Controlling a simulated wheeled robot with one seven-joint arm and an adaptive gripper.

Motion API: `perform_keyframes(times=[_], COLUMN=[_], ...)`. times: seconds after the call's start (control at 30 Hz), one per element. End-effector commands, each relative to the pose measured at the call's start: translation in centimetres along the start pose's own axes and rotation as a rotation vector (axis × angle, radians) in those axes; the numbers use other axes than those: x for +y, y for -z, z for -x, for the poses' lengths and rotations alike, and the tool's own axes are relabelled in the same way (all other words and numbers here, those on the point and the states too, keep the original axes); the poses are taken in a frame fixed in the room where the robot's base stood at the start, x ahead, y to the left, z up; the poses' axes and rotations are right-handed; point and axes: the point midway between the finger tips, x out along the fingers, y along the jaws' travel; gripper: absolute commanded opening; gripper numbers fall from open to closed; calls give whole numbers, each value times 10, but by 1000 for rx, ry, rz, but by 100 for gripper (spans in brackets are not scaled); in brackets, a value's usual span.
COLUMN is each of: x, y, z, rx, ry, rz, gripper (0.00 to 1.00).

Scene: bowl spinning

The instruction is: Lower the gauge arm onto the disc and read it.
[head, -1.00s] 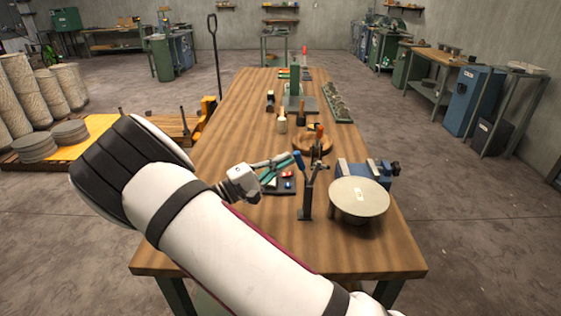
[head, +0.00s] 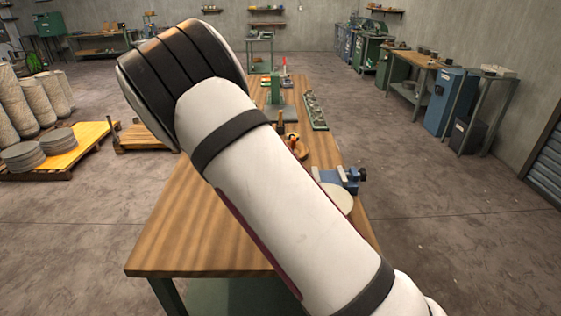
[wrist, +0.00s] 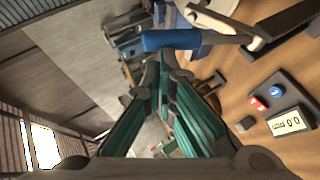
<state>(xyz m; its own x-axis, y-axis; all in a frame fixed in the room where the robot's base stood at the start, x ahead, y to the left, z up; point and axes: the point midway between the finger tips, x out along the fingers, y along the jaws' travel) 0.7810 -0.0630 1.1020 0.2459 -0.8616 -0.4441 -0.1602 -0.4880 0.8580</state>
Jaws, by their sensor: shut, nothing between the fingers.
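The round pale disc (head: 337,197) shows only in part in the head view, at the table's right, behind my arm. The blue handle (wrist: 172,40) of the gauge arm lies just beyond my gripper's fingertips in the wrist view. My gripper (wrist: 160,66) is shut and empty, its green-padded fingers pointing at the handle; I cannot tell whether they touch it. A dark readout box (wrist: 290,120) with a pale display, a red button and a blue button lies at the right of the wrist view. The display seems to show zeros. In the head view my arm hides the gripper, gauge arm and box.
The wooden table (head: 180,235) carries a blue vise-like device (head: 342,178) behind the disc. Farther back stand a green post (head: 275,88) and a tray of parts (head: 314,110). The table's left front is bare.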

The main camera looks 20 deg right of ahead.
Motion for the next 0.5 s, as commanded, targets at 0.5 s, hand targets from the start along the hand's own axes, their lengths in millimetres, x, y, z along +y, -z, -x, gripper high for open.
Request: perform_keyframes(times=[0.5], x=[8], y=[-16], z=[-26], rx=[0], ry=[223], rz=[-127], gripper=[0])
